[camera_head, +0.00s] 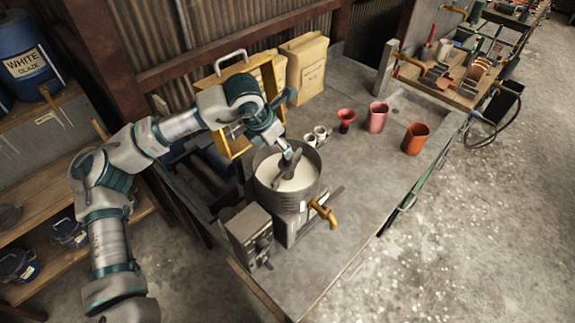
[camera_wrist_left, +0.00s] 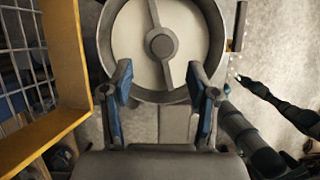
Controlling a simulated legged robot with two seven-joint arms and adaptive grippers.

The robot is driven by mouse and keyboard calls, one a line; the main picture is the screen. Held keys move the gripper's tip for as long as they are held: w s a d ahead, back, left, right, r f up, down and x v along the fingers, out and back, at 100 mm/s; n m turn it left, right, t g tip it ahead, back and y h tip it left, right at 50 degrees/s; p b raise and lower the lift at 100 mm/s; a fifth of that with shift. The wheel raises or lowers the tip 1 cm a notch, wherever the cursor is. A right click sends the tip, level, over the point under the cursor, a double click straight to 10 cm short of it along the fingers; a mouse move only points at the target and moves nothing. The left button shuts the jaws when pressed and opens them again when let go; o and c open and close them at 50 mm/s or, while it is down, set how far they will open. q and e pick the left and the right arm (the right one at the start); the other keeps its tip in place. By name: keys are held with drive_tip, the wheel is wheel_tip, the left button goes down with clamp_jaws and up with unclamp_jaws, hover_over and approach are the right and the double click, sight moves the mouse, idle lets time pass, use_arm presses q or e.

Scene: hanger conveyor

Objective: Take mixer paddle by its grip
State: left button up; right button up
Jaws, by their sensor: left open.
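In the head view my left wrist comes down over the vessel's far rim, and the fingers are hard to tell from the paddle. My right gripper is not seen.
A yellow frame (camera_head: 238,148) with a wire grid stands close left of the vessel. A yellow tap (camera_head: 324,213) sticks out at its right, and a grey control box (camera_head: 248,233) stands in front. Cups, including a red-brown one (camera_head: 415,139), stand farther back. The bench's right front is clear.

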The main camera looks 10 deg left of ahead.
sight(287, 170)
use_arm(q)
drive_tip(key=x, duration=0.2)
drive_tip(key=shift+w+a+f, duration=0.15)
drive_tip(key=shift+w+f, duration=0.05)
drive_tip(key=shift+f, duration=0.05)
drive_tip(key=d+f+p, duration=0.1)
drive_tip(key=f, duration=0.1)
drive_tip(key=w+d+f, duration=0.1)
drive_tip(key=f, duration=0.1)
drive_tip(key=shift+w+d+p, duration=0.15)
drive_tip(key=shift+p, duration=0.25)
drive_tip(key=shift+w+d+f, duration=0.1)
drive_tip(key=shift+f, duration=0.1)
drive_tip(key=shift+a, duration=0.35)
drive_tip(key=c, duration=0.3)
drive_tip(key=shift+a, duration=0.25)
clamp_jaws()
drive_tip(key=shift+d, duration=0.15)
drive_tip(key=shift+d+r, duration=0.1)
drive_tip(key=shift+r, duration=0.05)
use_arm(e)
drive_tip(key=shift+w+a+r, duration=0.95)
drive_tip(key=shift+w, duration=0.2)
